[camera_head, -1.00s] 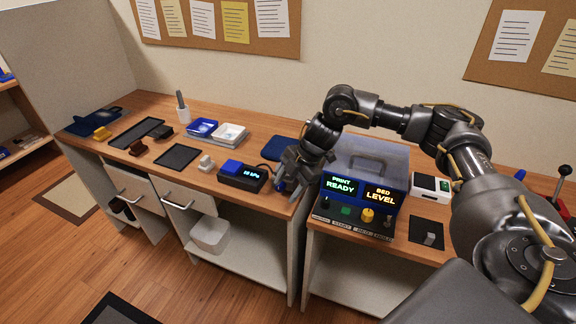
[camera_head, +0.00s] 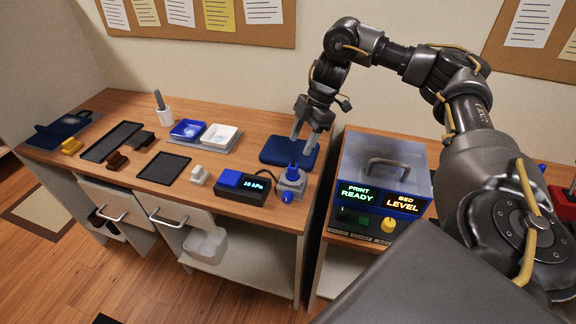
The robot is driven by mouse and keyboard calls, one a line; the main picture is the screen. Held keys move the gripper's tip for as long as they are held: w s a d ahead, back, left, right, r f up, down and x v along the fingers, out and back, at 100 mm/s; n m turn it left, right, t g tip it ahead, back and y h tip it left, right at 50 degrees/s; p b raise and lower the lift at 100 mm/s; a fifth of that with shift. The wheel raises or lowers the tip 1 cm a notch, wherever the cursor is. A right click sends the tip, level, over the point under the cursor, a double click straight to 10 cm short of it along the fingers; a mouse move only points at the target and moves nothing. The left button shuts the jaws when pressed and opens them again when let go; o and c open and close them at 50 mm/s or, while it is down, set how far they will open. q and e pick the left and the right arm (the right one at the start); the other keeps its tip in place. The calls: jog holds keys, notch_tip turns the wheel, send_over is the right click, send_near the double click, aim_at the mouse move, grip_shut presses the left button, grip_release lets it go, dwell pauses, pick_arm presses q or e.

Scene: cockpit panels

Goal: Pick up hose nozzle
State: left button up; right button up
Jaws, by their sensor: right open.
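The hose nozzle (camera_head: 293,172) appears as a small blue upright piece in a grey holder (camera_head: 290,185) near the front right corner of the left bench. A dark hose (camera_head: 267,174) runs beside it to a black pump box (camera_head: 243,187) with a lit pressure display and a blue block on top. My right gripper (camera_head: 303,143) is open and empty. Its fingers point down just behind and above the nozzle, in front of part of the blue mat (camera_head: 277,151), and appear apart from the nozzle. My left gripper is out of view.
A printer-like box (camera_head: 384,165) with lit panels stands close on the right. Blue and white trays (camera_head: 220,137) lie to the left, with dark trays (camera_head: 163,168) and a small white block (camera_head: 199,175). A gap separates the two benches.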

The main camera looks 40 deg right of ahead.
aim_at(294, 165)
jog(key=x, duration=0.2)
jog(key=b+x, duration=0.1)
jog(key=x, duration=0.1)
jog(key=shift+s+d+f, duration=0.2)
jog(key=shift+s+d, duration=0.05)
jog(key=shift+d, duration=0.05)
jog(key=shift+w+f, duration=0.1)
jog(key=shift+f, duration=0.1)
jog(key=shift+a+f, duration=0.1)
jog(key=shift+a, duration=0.1)
jog(key=shift+a+f, duration=0.15)
jog(key=shift+f, duration=0.2)
jog(key=b+x, duration=0.1)
jog(key=x, duration=0.2)
jog(key=shift+f, duration=0.35)
jog(key=shift+w+a+f, duration=0.1)
jog(key=shift+f, duration=0.15)
jog(key=c, duration=1.1)
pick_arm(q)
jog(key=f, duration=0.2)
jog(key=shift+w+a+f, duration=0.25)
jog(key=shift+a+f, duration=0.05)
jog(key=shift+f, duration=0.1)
